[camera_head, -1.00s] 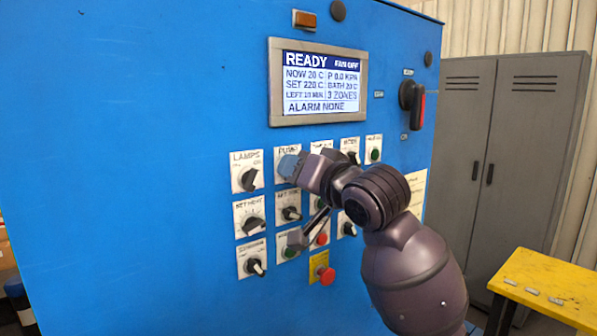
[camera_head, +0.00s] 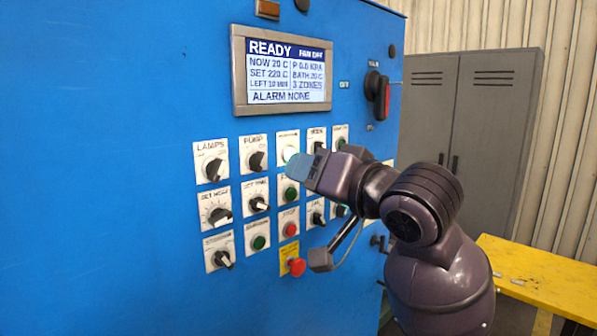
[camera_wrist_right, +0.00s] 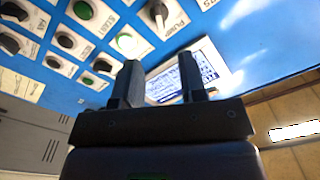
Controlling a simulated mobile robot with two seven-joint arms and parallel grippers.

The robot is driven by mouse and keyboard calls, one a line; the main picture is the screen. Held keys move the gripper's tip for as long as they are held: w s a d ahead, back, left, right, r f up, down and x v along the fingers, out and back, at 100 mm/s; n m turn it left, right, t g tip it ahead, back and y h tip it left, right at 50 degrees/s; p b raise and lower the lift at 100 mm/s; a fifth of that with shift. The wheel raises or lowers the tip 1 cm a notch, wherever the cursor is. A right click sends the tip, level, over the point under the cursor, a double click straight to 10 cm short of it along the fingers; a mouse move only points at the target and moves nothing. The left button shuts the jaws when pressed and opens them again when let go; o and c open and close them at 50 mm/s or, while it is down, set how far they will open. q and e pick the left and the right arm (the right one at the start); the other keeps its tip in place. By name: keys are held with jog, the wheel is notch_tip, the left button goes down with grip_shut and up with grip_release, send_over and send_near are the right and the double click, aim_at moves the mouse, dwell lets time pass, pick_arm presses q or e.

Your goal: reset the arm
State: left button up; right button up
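My right gripper (camera_head: 302,172) is in front of the blue control panel (camera_head: 130,170), over the upper middle of the control rows. In the right wrist view, the two fingers of my right gripper (camera_wrist_right: 161,75) stand apart with nothing seen between them. The PUMP knob (camera_head: 256,160) shows clear, left of the gripper; it also shows in the wrist view (camera_wrist_right: 158,16), beyond the fingers. The arm hides part of the controls on the right. My left gripper is in neither view.
The screen (camera_head: 286,72) reads READY, FAN OFF and ALARM NONE. A red mushroom button (camera_head: 296,266) sticks out below the arm. A grey locker (camera_head: 470,140) and a yellow table (camera_head: 540,275) stand to the right.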

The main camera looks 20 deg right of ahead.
dwell(0.5)
notch_tip(320, 180, up, 4)
jog(key=w+f+n+t+y, duration=0.1)
jog(key=w+n+t, duration=0.1)
jog(key=n+t, duration=0.15)
jog(key=w+d+f+n+h, duration=0.2)
jog(key=w+f, duration=0.3)
jog(key=f, duration=0.3)
jog(key=d+f+g+h, duration=0.2)
jog(key=d+f+h, duration=0.1)
jog(key=f, duration=2.1)
jog(key=s+d+f+m+g+h, duration=0.1)
jog(key=s+f+g, duration=0.2)
jog(key=s+f, duration=0.9)
jog(key=s+d+f+m+g+h+b, duration=0.1)
jog(key=s+f+g, duration=0.3)
jog(key=s+f, duration=0.8)
notch_tip(320, 180, down, 6)
jog(key=shift+r, duration=0.15)
